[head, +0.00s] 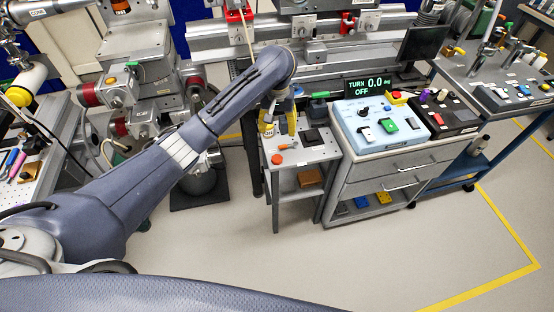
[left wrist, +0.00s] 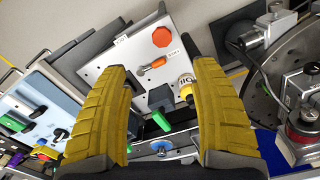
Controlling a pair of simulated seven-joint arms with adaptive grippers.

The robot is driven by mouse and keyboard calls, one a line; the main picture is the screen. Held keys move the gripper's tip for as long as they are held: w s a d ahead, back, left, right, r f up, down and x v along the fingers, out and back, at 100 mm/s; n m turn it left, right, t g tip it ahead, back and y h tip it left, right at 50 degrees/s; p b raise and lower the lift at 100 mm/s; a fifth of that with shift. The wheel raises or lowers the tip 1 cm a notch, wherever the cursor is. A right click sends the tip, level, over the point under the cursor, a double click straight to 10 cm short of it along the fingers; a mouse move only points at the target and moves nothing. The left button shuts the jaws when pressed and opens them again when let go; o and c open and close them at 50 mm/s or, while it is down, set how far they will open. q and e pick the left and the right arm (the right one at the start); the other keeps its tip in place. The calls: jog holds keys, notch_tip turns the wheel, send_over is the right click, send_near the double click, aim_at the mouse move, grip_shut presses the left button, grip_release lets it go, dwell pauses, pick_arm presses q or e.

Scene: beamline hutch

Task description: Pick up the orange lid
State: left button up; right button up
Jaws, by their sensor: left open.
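The orange lid (head: 277,159) lies flat on the light top of a small cart (head: 318,152), near its front left. In the left wrist view it is an orange, many-sided disc (left wrist: 162,37) beyond the fingertips. My left gripper (head: 279,128) is above the back left part of that cart top. Its two yellow fingers stand wide apart with nothing gripped, and the wrist view shows the gap between them (left wrist: 162,68). The lid is apart from both fingers. My right gripper does not show in either view.
A small orange-handled item (left wrist: 156,63) and a yellow labelled jar (left wrist: 186,88) are near the lid. A dark block (left wrist: 160,97) with a green part is close by. A blue-white control box (head: 380,122) stands right of the cart. The floor in front is clear.

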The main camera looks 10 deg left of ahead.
pick_arm(q)
send_over(277, 158)
jog(key=shift+f, duration=8.4)
jog(key=shift+c, duration=0.4)
jog(key=c, duration=1.1)
